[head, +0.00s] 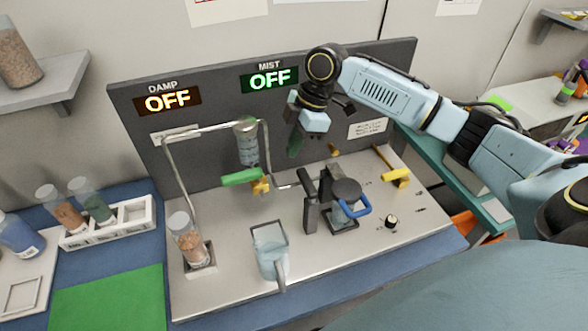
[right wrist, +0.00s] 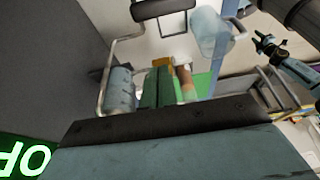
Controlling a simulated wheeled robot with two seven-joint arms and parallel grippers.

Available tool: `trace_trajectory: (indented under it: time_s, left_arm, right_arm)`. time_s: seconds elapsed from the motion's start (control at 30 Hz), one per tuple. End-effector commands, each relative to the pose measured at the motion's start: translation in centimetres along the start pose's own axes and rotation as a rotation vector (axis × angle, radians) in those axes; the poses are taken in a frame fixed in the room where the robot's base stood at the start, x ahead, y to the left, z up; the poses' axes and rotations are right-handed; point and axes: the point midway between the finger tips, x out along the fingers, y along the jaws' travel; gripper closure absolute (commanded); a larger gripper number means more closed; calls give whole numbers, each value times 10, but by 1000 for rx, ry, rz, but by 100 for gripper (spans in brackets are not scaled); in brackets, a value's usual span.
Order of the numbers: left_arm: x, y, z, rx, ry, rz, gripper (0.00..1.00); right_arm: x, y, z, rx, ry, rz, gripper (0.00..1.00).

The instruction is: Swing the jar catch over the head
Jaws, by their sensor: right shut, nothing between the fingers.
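My right gripper (head: 295,145) is shut and empty, raised in front of the dark panel. Its dark green fingers lie together in the right wrist view (right wrist: 158,88). A clear jar (head: 343,214) stands on a small dark base, with a dark round head (head: 347,190) over its top. A blue curved handle (head: 361,208), which looks like the jar catch, sits at the jar's right side, below and right of my right gripper and apart from it.
A bent metal tube frame (head: 212,128) stands left of my right gripper, with a clear cylinder (head: 248,150) and a green handle (head: 240,177). A clear beaker (head: 268,245) stands in front. A yellow lever (head: 396,176) lies to the right.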

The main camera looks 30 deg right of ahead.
Motion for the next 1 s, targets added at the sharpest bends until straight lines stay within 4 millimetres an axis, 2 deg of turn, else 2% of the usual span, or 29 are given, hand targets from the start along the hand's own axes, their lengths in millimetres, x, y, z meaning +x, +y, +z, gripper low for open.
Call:
trace_trajectory:
  time_s: [0.2, 0.33, 0.77, 0.9, 1.0]
  left_arm:
    - [0, 1, 7, 0, -12, 1, 64]
    - [-1, 1, 6, 0, -11, 1, 64]
    - [-7, 0, -2, 0, 2, 0, 64]
    - [-13, 0, -3, 0, 2, 0, 64]
    - [-16, 0, -3, 0, 2, 0, 64]
  right_arm:
    - [2, 0, -1, 0, 1, 0, 100]
    - [14, -1, -1, 0, 1, -2, 100]
    - [101, -1, -1, 1, 0, -3, 100]
    - [92, 0, 21, 4, -3, 2, 100]
    - [90, -1, 30, 2, -2, 0, 100]
